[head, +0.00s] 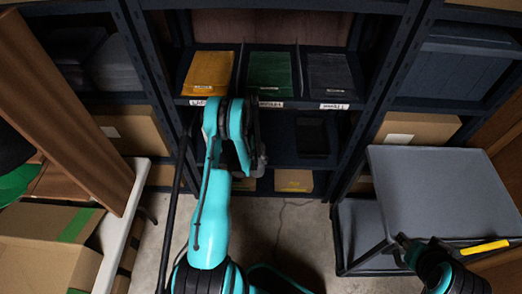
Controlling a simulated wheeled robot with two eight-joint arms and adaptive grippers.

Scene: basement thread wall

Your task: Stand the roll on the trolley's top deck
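No roll can be made out for certain in the head view. My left arm reaches forward to the shelf rack, and my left gripper (257,160) is at the middle shelf, below the labelled bays. It is dark and mostly hidden behind my teal wrist, so its fingers and anything between them cannot be made out.
The dark shelf rack (370,100) holds yellow (209,73), green (270,73) and dark grey (330,74) stacks. A dark tray (312,137) lies on the middle shelf. Cardboard boxes (45,245) and a leaning brown board (60,105) crowd the left. Bare floor (300,235) lies between.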

